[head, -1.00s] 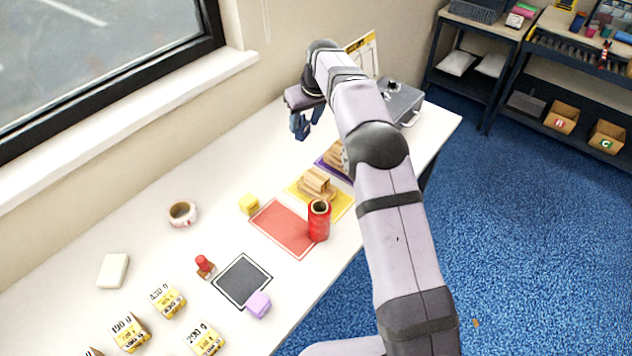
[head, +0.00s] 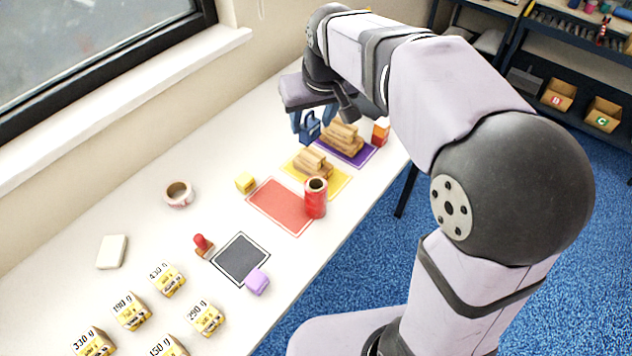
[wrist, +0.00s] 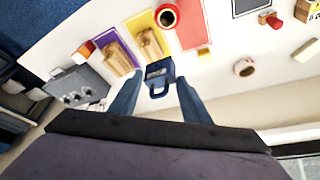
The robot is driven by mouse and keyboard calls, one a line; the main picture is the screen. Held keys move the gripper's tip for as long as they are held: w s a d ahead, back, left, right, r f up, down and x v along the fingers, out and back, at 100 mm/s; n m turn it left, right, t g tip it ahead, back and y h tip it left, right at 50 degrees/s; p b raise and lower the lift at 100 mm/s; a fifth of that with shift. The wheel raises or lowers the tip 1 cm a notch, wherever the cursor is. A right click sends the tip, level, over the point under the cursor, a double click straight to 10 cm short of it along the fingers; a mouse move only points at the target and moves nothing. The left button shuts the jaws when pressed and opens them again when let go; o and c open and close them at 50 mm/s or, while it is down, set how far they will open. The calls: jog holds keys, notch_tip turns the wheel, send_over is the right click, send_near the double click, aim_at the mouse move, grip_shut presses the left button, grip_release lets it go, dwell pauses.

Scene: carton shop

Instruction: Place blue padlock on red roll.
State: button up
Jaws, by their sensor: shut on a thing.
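The blue padlock (head: 309,126) is held between the fingers of my gripper (head: 314,122), above the back part of the table. In the wrist view the padlock (wrist: 159,74) shows between the two blue fingertips (wrist: 158,90). The red roll (head: 316,198) stands upright at the right edge of the red mat (head: 278,204), nearer the camera than my gripper and apart from it. The roll's open top also shows in the wrist view (wrist: 167,17).
Wooden blocks lie on the yellow mat (head: 334,187) and the purple mat (head: 364,158), between my gripper and the roll. A yellow cube (head: 245,183), a tape roll (head: 178,194), a red stamp (head: 202,244) and a purple block (head: 257,281) stand nearby.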

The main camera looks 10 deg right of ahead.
send_over(318, 188)
jog(key=shift+f, duration=0.1)
jog(key=shift+f+p, duration=0.75)
jog(key=shift+f, duration=4.25)
jog(key=shift+f, duration=0.2)
jog(key=o, duration=1.3)
